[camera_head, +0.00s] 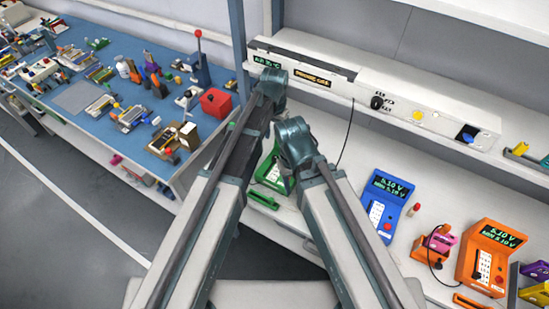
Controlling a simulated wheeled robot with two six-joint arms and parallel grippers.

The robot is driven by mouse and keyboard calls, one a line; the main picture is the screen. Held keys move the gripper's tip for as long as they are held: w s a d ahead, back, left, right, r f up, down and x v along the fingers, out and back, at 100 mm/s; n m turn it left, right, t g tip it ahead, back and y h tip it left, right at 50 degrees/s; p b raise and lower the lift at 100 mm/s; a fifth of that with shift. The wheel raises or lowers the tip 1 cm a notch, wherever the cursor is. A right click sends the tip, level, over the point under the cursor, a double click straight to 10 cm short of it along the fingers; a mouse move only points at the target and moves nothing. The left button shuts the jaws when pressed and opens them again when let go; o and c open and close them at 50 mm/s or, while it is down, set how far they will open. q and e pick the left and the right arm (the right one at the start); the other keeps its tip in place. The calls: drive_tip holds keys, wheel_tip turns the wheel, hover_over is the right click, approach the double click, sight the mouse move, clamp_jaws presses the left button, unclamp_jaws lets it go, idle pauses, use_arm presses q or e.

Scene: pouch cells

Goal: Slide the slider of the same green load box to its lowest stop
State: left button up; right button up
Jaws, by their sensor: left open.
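The green load box (272,170) stands on the white bench just left of the picture's middle. My arms cover much of it, and only parts of its green front and pale panel show. I cannot make out its slider or where the slider stands. My left gripper (286,183) is open, mostly hidden behind my arm links, close to the front of the green box. I cannot tell whether it touches the box. My right gripper is not visible; only links of that arm show.
A flat green piece (262,200) lies in front of the green box. A blue load box (386,206) and an orange load box (491,256) stand to the right. A long white unit (420,107) runs along the back. A cluttered blue table (75,97) is at left.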

sight(274, 156)
use_arm(q)
wheel_tip(274, 156, down, 11)
drive_tip(key=b, duration=1)
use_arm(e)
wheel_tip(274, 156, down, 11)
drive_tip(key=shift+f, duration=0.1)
use_arm(q)
clamp_jaws()
